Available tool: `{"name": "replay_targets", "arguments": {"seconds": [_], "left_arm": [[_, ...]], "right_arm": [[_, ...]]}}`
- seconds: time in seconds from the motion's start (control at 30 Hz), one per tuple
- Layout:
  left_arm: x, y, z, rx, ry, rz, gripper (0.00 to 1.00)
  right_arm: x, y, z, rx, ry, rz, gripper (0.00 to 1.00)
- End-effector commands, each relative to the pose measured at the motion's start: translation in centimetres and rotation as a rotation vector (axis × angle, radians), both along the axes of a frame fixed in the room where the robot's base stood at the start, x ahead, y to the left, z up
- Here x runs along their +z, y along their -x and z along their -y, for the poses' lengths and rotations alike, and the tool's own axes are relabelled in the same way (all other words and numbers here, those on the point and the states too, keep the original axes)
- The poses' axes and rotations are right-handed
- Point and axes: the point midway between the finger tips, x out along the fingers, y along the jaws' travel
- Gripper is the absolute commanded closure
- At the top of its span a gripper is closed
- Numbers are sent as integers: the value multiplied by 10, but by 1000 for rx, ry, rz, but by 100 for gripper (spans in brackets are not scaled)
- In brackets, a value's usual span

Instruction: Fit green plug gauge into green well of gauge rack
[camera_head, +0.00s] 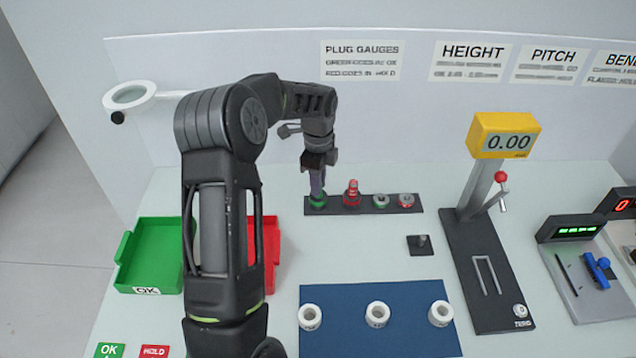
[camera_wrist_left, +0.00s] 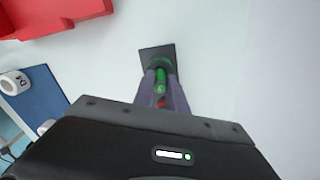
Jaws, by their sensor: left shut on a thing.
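My left gripper (camera_head: 317,186) points down at the left end of the dark gauge rack (camera_head: 366,207). It is shut on the green plug gauge, which shows between the fingers in the left wrist view (camera_wrist_left: 160,82). The fingers hide the gauge in the head view. The green well (camera_head: 317,203) is directly below the fingertips and also shows in the left wrist view (camera_wrist_left: 161,60). The gauge's lower end is at the well, but I cannot tell how deep it sits. A red plug gauge (camera_head: 352,190) stands upright beside it in the rack. My right gripper is not in view.
Two round metal pieces, one green-rimmed (camera_head: 381,201) and one red-rimmed (camera_head: 406,200), sit farther right on the rack. A green tray (camera_head: 124,250) and a red tray (camera_head: 272,250) stand left. A blue mat (camera_head: 400,340) with white rings lies in front. A height gauge (camera_head: 470,250) stands right.

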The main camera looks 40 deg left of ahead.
Motion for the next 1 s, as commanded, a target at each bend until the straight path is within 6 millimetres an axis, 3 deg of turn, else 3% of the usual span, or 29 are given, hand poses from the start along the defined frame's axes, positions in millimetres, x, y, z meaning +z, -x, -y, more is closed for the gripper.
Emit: {"name": "replay_targets", "arguments": {"seconds": [0.3, 0.67, 0.87, 1.0], "left_arm": [[-2, 0, 0, 0, 0, -1, 61], [4, 0, 0, 0, 0, 1, 61], [29, -1, 0, 0, -1, 3, 61], [57, -1, 0, 0, -2, 5, 61]], "right_arm": [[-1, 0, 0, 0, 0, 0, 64], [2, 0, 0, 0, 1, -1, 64], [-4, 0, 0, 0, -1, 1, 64], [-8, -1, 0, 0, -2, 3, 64]]}}
